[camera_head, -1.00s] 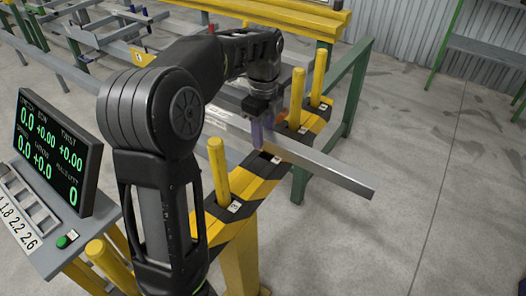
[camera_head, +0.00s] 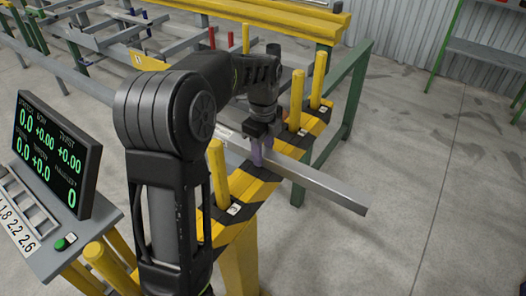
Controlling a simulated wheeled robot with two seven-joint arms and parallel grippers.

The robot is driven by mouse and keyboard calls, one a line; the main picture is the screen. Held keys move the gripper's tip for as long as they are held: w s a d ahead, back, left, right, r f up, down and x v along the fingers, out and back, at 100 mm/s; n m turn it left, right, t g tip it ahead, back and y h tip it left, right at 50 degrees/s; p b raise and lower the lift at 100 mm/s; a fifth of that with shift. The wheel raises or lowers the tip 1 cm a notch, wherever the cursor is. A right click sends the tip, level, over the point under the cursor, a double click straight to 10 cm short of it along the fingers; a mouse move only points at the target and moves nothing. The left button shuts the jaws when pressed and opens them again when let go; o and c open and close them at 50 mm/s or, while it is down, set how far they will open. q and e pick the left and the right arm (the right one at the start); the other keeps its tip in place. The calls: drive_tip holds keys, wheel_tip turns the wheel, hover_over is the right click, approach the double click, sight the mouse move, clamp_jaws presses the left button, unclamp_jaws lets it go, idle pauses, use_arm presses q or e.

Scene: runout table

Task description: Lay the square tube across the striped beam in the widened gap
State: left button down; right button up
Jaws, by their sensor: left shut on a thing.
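The grey square tube (camera_head: 320,183) lies in my left gripper (camera_head: 257,154), whose purple-grey fingers are shut on it. The tube crosses over the black-and-yellow striped beam (camera_head: 252,191) between a near yellow post (camera_head: 219,172) and a far yellow post (camera_head: 297,100). Its free end reaches past the beam to the lower right. The other end is partly hidden behind my left arm. The tube is close above or on the beam; I cannot tell whether they touch. My right gripper is not in view.
Another yellow post (camera_head: 318,80) stands farther along the beam. A display (camera_head: 57,150) on a console stands at the left. Behind are a green-framed table (camera_head: 345,105) and racks with grey bars. Open floor (camera_head: 430,200) lies at the right.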

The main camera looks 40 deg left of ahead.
use_arm(q)
drive_tip(key=c, duration=0.9)
unclamp_jaws()
drive_tip(key=shift+f, duration=0.1)
drive_tip(key=shift+r, duration=0.25)
wheel_tip(320, 180, up, 12)
drive_tip(key=shift+f+p, duration=0.1)
drive_tip(key=shift+p, duration=0.95)
